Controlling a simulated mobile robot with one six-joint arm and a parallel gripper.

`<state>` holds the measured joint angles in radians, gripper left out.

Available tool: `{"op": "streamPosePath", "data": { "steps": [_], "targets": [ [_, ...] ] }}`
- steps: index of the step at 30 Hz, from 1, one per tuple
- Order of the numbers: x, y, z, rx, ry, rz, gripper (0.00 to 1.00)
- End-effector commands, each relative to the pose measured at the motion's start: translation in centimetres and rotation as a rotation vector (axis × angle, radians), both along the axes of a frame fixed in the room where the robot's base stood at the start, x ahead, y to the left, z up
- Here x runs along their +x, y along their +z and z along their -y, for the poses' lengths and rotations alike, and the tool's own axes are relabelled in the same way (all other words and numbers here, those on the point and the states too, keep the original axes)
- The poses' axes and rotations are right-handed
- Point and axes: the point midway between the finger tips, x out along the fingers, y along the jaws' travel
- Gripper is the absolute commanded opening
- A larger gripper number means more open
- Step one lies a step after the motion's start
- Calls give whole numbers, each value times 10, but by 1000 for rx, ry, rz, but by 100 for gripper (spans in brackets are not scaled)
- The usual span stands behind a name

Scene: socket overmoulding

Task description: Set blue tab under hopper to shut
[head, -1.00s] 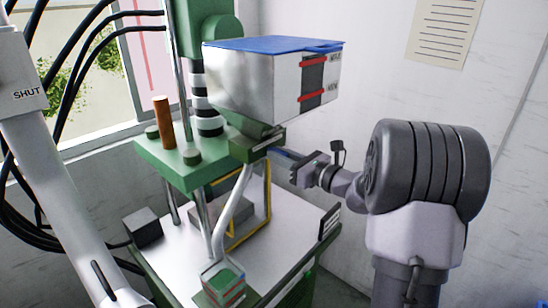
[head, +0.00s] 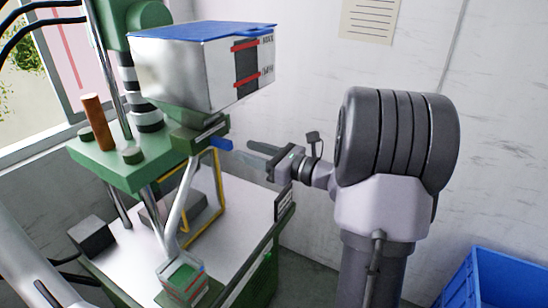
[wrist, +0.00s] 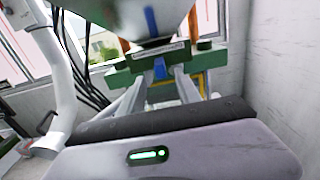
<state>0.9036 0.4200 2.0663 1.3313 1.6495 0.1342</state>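The blue tab (head: 221,144) sticks out to the right from the green block under the grey hopper (head: 190,75). In the wrist view the tab (wrist: 160,69) stands straight ahead, framed between the two fingers. My gripper (head: 260,154) is to the right of the tab, level with it, with a small gap between fingertips and tab. The fingers look apart and empty in the wrist view (wrist: 158,90). How far the tab is slid in or out of the block is hard to judge.
The green press plate (head: 110,165) carries an orange-brown rod (head: 96,122). A white table (head: 235,195) lies below, with a dark box (head: 92,244) and a small green-topped block (head: 182,278). A blue crate (head: 490,280) stands at lower right. The wall is behind my arm.

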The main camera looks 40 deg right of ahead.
Motion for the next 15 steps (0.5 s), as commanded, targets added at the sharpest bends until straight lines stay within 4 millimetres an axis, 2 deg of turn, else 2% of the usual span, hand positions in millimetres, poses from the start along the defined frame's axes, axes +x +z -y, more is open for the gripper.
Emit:
{"op": "streamPosePath", "data": {
  "steps": [3,6,10,15],
  "targets": [
    [-36,1,15,2,-6,-1,40],
    [-60,1,22,2,-4,-1,40],
    [-78,0,29,0,-2,-1,40],
    [-85,0,31,0,0,0,40]
  ]
}}
